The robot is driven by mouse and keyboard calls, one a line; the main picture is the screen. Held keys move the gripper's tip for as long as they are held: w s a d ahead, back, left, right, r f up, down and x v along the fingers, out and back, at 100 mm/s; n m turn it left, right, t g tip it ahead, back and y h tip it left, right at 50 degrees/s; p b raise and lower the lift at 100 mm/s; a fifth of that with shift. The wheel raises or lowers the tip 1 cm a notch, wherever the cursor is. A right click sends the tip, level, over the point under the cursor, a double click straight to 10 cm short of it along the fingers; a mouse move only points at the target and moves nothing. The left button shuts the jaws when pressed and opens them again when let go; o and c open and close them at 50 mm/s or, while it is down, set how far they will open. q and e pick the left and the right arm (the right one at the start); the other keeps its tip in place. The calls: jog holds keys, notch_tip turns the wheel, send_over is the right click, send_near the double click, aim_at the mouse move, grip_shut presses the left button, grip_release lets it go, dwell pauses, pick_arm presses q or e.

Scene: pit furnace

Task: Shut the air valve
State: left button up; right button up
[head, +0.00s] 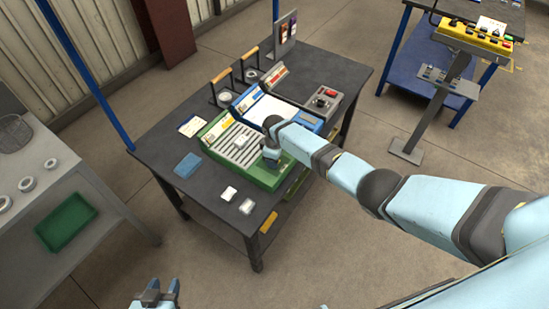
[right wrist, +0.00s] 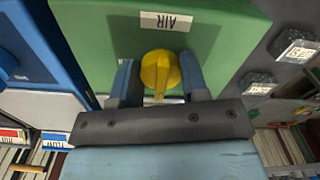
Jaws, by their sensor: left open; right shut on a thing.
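The air valve (right wrist: 160,72) is a yellow knob with a pointed tip on the green face below a white AIR label (right wrist: 166,21), which appears upside down in the right wrist view. My right gripper (right wrist: 160,80) is shut on the knob, a finger on each side of it. In the head view my right gripper (head: 271,160) reaches the front right of the green unit (head: 262,178) on the dark table, and the arm hides the knob. My left gripper (head: 155,295) is open and empty at the bottom edge, away from the table.
A blue unit (head: 262,105) stands directly behind the green one. The dark table (head: 330,72) also holds a grey box with a red button (head: 322,101), a blue pad (head: 187,165) and small white blocks. A grey bench with a green tray (head: 66,222) stands left.

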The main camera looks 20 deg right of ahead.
jog(key=o, duration=0.9)
jog(key=shift+o, duration=0.2)
notch_tip(320, 180, up, 14)
jog(key=shift+p, duration=0.4)
